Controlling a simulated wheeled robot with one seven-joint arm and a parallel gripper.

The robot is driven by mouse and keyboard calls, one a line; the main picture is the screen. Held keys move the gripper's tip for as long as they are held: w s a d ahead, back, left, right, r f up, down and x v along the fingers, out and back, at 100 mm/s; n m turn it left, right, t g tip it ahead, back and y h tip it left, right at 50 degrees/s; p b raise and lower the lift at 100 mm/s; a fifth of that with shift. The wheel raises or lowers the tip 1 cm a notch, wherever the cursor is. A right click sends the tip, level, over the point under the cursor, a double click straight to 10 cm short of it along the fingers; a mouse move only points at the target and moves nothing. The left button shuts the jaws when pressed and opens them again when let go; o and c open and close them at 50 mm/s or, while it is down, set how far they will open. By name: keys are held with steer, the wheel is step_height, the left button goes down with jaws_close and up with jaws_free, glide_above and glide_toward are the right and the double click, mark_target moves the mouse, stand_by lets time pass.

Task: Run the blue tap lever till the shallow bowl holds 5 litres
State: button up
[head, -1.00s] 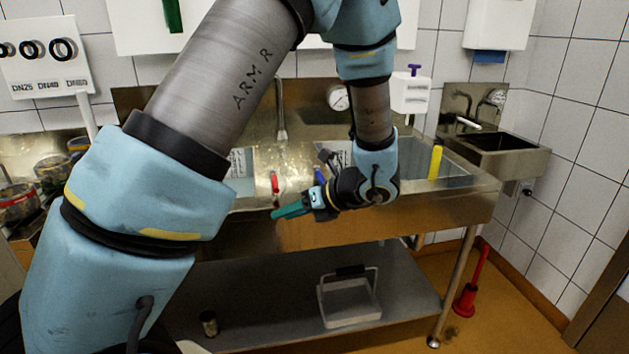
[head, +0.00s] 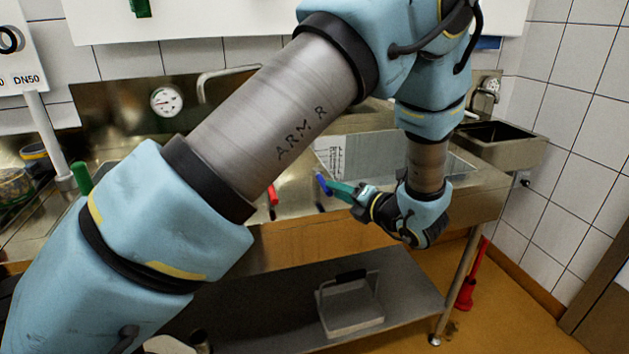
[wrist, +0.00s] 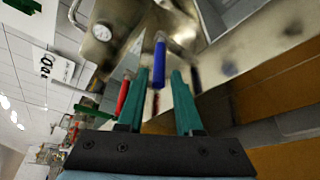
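The blue tap lever (head: 322,184) sticks out at the sink's front edge, right of the red lever (head: 272,194). My gripper (head: 338,188) comes at it from the right, its green fingertips very close to it. In the wrist view the two green fingers of my gripper (wrist: 160,78) are apart, and the blue lever (wrist: 160,60) appears in the gap near their tips. I cannot tell whether either finger touches it. The red lever (wrist: 123,98) shows left of the fingers. I cannot make out the shallow bowl; my arm hides part of the sink.
A sink basin (head: 345,150) lies behind the levers. A round gauge (head: 166,100) is on the splashback. A handled box (head: 350,305) stands on the lower shelf (head: 260,295). A small hand basin (head: 500,140) is at the right. The floor in front right is clear.

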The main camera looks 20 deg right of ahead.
mark_target(317, 196)
steer(key=p+x, duration=0.2)
steer(key=x, duration=0.7)
jaws_close()
stand_by(1.2)
